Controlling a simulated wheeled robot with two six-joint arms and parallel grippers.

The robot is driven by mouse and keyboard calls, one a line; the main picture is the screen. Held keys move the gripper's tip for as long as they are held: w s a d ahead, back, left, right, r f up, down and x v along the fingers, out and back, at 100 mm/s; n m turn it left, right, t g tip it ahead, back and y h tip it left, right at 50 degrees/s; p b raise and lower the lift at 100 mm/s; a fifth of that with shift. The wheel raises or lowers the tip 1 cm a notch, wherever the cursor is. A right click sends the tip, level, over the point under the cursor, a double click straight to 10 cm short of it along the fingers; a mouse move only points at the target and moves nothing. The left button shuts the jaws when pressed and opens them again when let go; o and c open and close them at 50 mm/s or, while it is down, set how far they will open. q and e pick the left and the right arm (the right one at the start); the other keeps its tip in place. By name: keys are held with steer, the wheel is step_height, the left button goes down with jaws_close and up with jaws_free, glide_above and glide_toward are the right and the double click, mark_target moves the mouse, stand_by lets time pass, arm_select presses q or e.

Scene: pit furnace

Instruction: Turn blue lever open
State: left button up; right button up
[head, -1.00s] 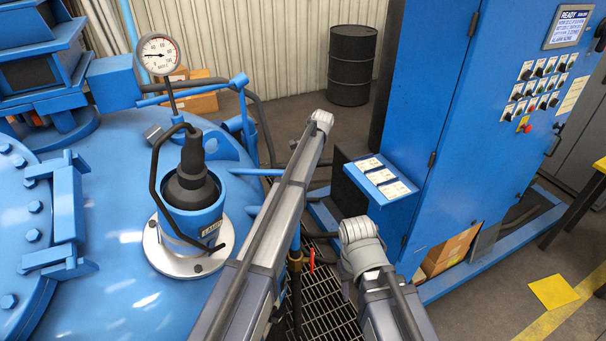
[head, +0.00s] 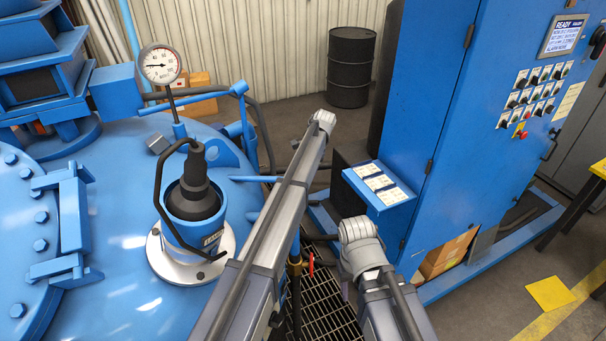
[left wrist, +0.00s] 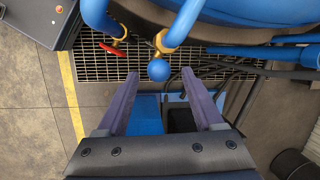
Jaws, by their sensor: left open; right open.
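The blue lever's round knob (left wrist: 158,71) shows in the left wrist view, on a brass valve (left wrist: 166,40) at the end of a blue pipe. My left gripper (left wrist: 159,76) is open; its two purple-grey fingers lie on either side of the knob in the picture, with a gap to each. I cannot tell how far the knob is in depth. In the head view the brass fitting (head: 295,260) shows beside my left arm; the blue knob is hidden there. My right gripper (head: 346,290) shows only as a small purple-grey part beside my right arm, mostly hidden.
A red-handled valve (left wrist: 112,49) sits left of the blue one. Floor grating (left wrist: 200,68) lies below. The blue furnace lid (head: 120,200) with a lamp housing stands left. A blue control cabinet (head: 450,120) with a label shelf (head: 395,197) stands right. A black drum (head: 350,67) is behind.

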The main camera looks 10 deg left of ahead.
arm_select(q)
steer(key=p+v, duration=0.3)
steer(key=v, duration=0.1)
steer(key=shift+r, duration=0.3)
steer(key=shift+s, duration=0.1)
steer(key=s+d+f+n+b, duration=0.2)
steer(key=s+f+b, duration=0.3)
steer(key=s, duration=0.9)
steer(key=s+d+f+n+h+b, duration=0.1)
steer(key=s+f+b, duration=0.4)
steer(key=s, duration=0.9)
steer(key=s+d+f+n+h+b, duration=0.1)
steer(key=s+d+f+n+b, duration=0.1)
steer(key=s, duration=1.2)
step_height(320, 180, down, 4)
steer(key=n+b, duration=0.1)
steer(key=b, duration=0.1)
steer(key=shift+s+d+b, duration=0.2)
steer(key=shift+d+b, duration=0.15)
steer(key=shift+b, duration=0.05)
steer(key=shift+r, duration=0.1)
